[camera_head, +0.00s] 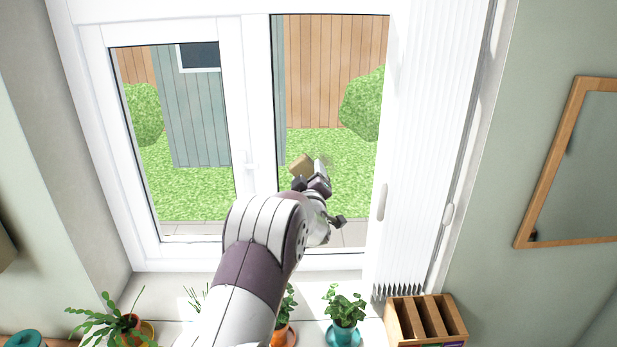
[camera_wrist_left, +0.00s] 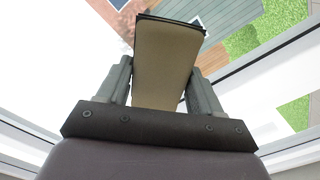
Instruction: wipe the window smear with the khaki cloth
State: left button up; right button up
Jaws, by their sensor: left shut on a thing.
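My left gripper (camera_head: 314,178) is in front of the right window pane (camera_head: 335,85), shut on the khaki cloth (camera_head: 301,164). In the left wrist view the cloth (camera_wrist_left: 168,62) is a folded tan slab between the two fingers, with a dark far edge. A faint greyish smear (camera_head: 326,159) seems to show on the pane just beside the cloth and fingertips; my gripper may hide part of it. I cannot tell whether the cloth touches the glass. My right gripper is in neither view.
Potted plants stand on the sill below, among them one in a teal pot (camera_head: 345,334). A wooden slotted box (camera_head: 426,318) stands at the right, under a white folded blind (camera_head: 432,130). A wood-framed mirror (camera_head: 575,165) hangs on the right wall.

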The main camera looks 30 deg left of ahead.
pick_arm(q)
jog(key=shift+w, duration=0.15)
jog(key=shift+r, duration=0.1)
jog(key=shift+a, duration=0.1)
jog(key=shift+w+a, duration=0.2)
jog(key=shift+w, duration=0.2)
jog(key=shift+w+a+b, duration=0.1)
jog(key=shift+w+b, duration=0.05)
jog(key=shift+b, duration=0.15)
